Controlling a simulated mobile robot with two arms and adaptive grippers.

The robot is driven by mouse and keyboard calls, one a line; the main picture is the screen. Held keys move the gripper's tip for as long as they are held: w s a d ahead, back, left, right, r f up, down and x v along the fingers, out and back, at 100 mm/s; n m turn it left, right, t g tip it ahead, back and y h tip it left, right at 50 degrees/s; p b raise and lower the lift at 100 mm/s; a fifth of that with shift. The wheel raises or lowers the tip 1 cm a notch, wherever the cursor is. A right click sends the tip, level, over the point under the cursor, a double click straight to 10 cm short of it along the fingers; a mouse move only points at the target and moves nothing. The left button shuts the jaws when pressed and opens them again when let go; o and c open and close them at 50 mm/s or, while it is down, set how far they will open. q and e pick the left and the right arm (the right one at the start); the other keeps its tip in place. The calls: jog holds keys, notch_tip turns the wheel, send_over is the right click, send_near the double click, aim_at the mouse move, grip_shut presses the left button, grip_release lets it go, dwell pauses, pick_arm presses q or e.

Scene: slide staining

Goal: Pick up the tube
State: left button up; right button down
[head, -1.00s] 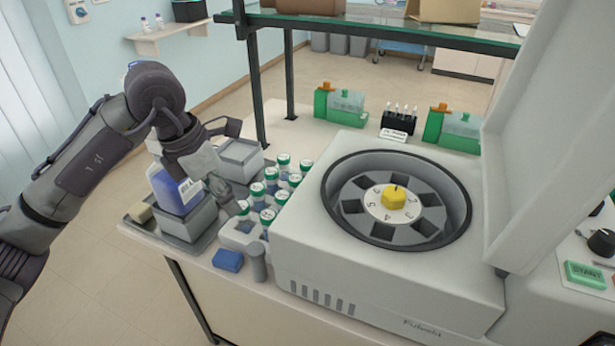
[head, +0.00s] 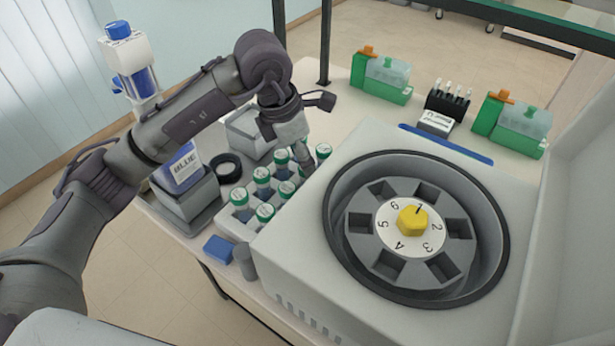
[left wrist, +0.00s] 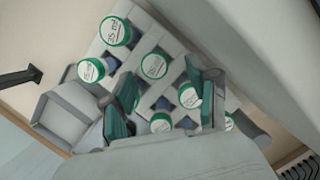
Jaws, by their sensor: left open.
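Several clear tubes with green-rimmed white caps (head: 262,174) stand upright in a white rack (head: 232,224) left of the centrifuge. My left gripper (head: 305,158) points down over the far right part of the rack, among the caps there. In the left wrist view my left gripper (left wrist: 162,106) has its two green-padded fingers spread apart. A tube cap (left wrist: 189,96) shows close to the right finger, and another cap (left wrist: 161,123) shows lower between the fingers. Nothing is visibly gripped. The arm hides part of the rack's far end. My right gripper is out of view.
The open centrifuge (head: 290,262), with its yellow rotor knob (head: 413,221), stands close right of the rack. A blue block (head: 219,249) lies in front. Green containers (head: 383,80) stand behind.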

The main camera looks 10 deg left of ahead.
pick_arm(q)
jog(key=shift+w+d+f, duration=0.2)
jog(key=shift+f, duration=0.45)
jog(key=shift+w+f, duration=0.1)
jog(key=shift+f, duration=0.15)
jog(key=shift+w+d+f+p, duration=0.1)
jog(key=shift+f+p, duration=0.35)
jog(key=shift+f, duration=0.2)
jog(key=p+x, duration=0.1)
jog(key=x, duration=0.2)
jog(key=shift+w+f, duration=0.15)
jog(key=shift+f, duration=0.35)
jog(key=shift+c, duration=0.5)
grip_shut()
pick_arm(e)
jog(key=shift+w+d+r, duration=0.25)
jog(key=shift+w+r, duration=0.2)
jog(key=shift+r, duration=0.1)
jog(key=shift+w+d+r, duration=0.2)
jog(key=shift+w+r, duration=0.2)
jog(key=shift+r, duration=0.1)
